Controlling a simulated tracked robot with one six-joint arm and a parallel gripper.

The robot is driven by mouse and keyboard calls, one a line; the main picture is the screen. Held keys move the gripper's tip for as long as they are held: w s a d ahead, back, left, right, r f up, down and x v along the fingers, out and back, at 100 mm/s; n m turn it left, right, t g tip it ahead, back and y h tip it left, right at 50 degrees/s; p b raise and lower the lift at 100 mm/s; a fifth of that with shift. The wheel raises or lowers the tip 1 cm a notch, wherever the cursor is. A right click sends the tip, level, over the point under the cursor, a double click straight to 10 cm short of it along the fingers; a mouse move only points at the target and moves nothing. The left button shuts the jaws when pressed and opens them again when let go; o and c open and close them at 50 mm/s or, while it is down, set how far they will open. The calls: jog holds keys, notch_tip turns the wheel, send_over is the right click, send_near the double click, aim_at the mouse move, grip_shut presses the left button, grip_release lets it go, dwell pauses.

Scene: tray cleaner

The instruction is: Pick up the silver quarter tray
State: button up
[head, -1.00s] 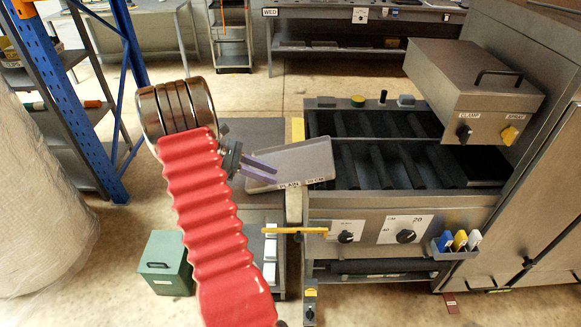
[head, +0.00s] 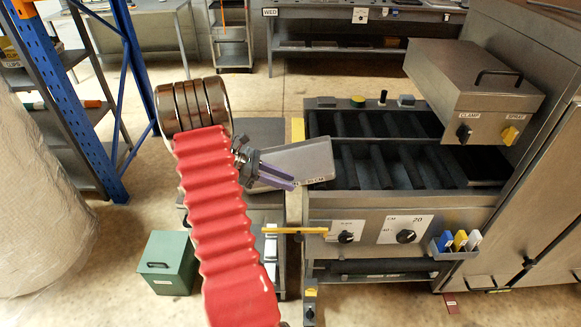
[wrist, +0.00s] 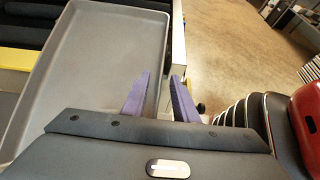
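The silver quarter tray (head: 300,157) is a shallow grey rectangular tray with a low rim. In the head view it lies tilted at the left end of the machine's dark roller bed, overhanging the side stand. My gripper (head: 290,183) has two purple fingers and sits at the tray's near-left edge, hiding part of its front label. In the wrist view the tray (wrist: 100,55) fills the left side. My gripper (wrist: 161,85) is open there, with the left finger over the tray's side and the right finger outside its rim. I cannot tell whether either finger touches it.
The machine's roller bed (head: 400,165) lies right of the tray, with a knob panel (head: 375,232) below. A yellow handle (head: 295,230) sticks out in front. A green box (head: 168,262) stands on the floor at left.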

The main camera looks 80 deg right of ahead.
jog(key=shift+c, duration=0.6)
grip_shut()
dwell(1.2)
